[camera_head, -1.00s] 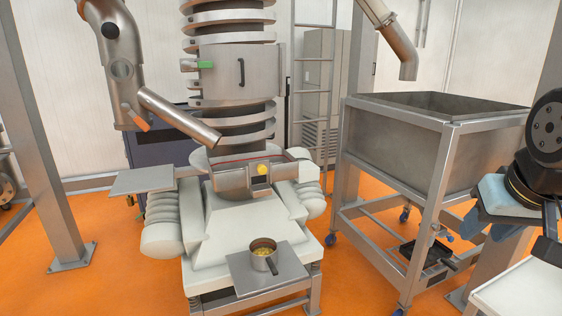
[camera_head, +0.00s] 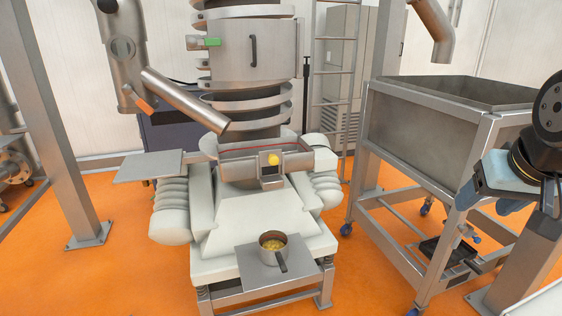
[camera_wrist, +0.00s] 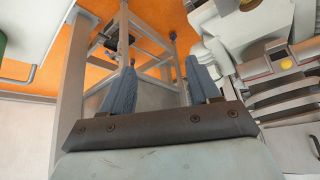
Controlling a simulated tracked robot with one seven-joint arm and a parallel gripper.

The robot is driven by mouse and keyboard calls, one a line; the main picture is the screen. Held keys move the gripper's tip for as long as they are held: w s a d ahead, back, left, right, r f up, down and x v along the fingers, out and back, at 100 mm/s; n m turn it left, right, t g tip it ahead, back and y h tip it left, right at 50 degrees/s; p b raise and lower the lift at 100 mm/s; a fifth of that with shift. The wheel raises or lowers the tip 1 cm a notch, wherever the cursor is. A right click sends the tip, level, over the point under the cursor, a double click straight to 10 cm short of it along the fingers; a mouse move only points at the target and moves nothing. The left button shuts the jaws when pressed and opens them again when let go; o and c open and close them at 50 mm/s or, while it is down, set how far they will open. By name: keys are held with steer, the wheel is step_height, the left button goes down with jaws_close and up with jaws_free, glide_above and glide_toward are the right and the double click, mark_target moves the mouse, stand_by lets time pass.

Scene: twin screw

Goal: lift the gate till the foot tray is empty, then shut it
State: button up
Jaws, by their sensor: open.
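The foot tray (camera_head: 235,169) is a metal trough at the foot of the spiral tower, with a red line along its inside. Its contents cannot be made out. The gate (camera_head: 271,171) is a small metal plate with a yellow knob (camera_head: 273,159) on the tray's front wall. It looks down; any gap under it is too small to tell. The knob also shows at the right of the wrist view (camera_wrist: 287,63). My gripper (camera_wrist: 160,68) is open and empty, its blue fingers apart. In the head view it hangs at the far right, well away from the gate.
A pan (camera_head: 272,247) with yellowish bits stands on a front shelf (camera_head: 250,270) below the gate. A side plate (camera_head: 148,166) sits left of the tray. A large metal hopper (camera_head: 420,125) on a wheeled frame stands between tower and arm. Orange floor is open at left.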

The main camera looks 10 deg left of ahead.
steer(key=w+a+f+n+t+y, duration=0.1)
steer(key=w+a, duration=0.3)
steer(key=w, duration=0.2)
steer(key=w+a+f+t+y, duration=0.1)
steer(key=w+a, duration=0.2)
steer(key=w, duration=0.3)
steer(key=n+t+y, duration=0.3)
steer(key=t+y, duration=0.4)
glide_toward(276, 161)
steer(key=x, duration=1.1)
steer(key=shift+s+a, duration=0.15)
steer(key=shift+c, duration=0.2)
jaws_close()
